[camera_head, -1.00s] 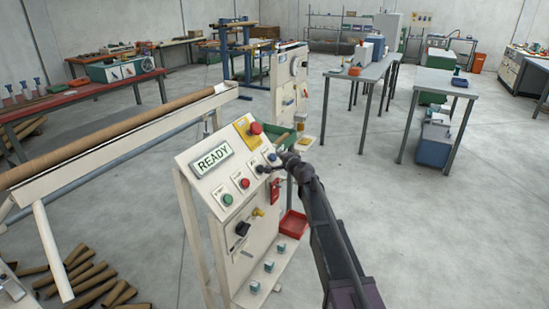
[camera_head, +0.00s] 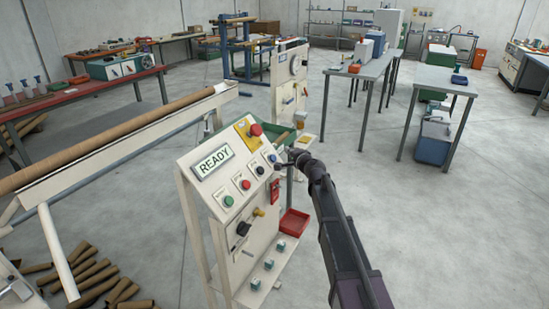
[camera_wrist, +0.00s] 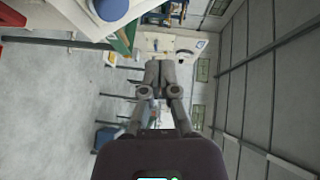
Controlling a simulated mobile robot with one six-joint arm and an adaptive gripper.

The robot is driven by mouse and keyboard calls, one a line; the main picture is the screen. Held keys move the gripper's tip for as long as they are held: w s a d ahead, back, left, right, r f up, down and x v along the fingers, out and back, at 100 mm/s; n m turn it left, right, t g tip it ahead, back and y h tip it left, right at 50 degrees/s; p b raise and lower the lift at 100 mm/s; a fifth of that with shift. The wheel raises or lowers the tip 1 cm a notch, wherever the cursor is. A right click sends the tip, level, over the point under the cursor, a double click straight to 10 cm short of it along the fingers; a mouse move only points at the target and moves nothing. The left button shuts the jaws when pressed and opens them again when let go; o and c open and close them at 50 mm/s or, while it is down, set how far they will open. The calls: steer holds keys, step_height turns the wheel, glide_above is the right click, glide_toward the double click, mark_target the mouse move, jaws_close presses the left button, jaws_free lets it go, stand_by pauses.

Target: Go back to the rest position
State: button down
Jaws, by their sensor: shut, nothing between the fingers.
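My gripper (camera_head: 287,160) is at the right edge of the control panel (camera_head: 205,183) in the head view, its tip close to the blue button (camera_head: 272,158). The head view does not show clearly whether it touches the panel. In the wrist view my gripper (camera_wrist: 160,65) has its fingers together with nothing between them. A large blue button (camera_wrist: 110,8) and part of the pale panel show at the top left of that view. The panel display (camera_head: 213,162) reads READY. A red emergency button (camera_head: 255,130), a green button (camera_head: 228,200) and a red button (camera_head: 245,184) are on the panel.
A long brown tube (camera_head: 100,145) lies on the winder at left. A red tray (camera_head: 294,222) sits low beside the panel stand. Brown tubes (camera_head: 90,275) lie on the floor at lower left. Grey tables (camera_head: 440,82) stand at back right, with open floor before them.

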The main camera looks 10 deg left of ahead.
stand_by(0.5)
steer(key=s+d+f+n+g+h+p, duration=0.2)
steer(key=s+d, duration=0.6)
steer(key=s, duration=0.5)
steer(key=s+d+f+n+g+h+p, duration=0.3)
steer(key=s+d+g, duration=0.4)
steer(key=s, duration=0.7)
steer(key=s+d+f+n+g+h+p, duration=0.2)
steer(key=s+d+f+n+g+h, duration=0.1)
steer(key=s+d, duration=0.8)
steer(key=s+n+g+h, duration=0.1)
steer(key=s+n, duration=0.1)
steer(key=shift+s+f+g+p, duration=0.3)
steer(key=shift+g, duration=0.1)
steer(key=shift+d, duration=0.1)
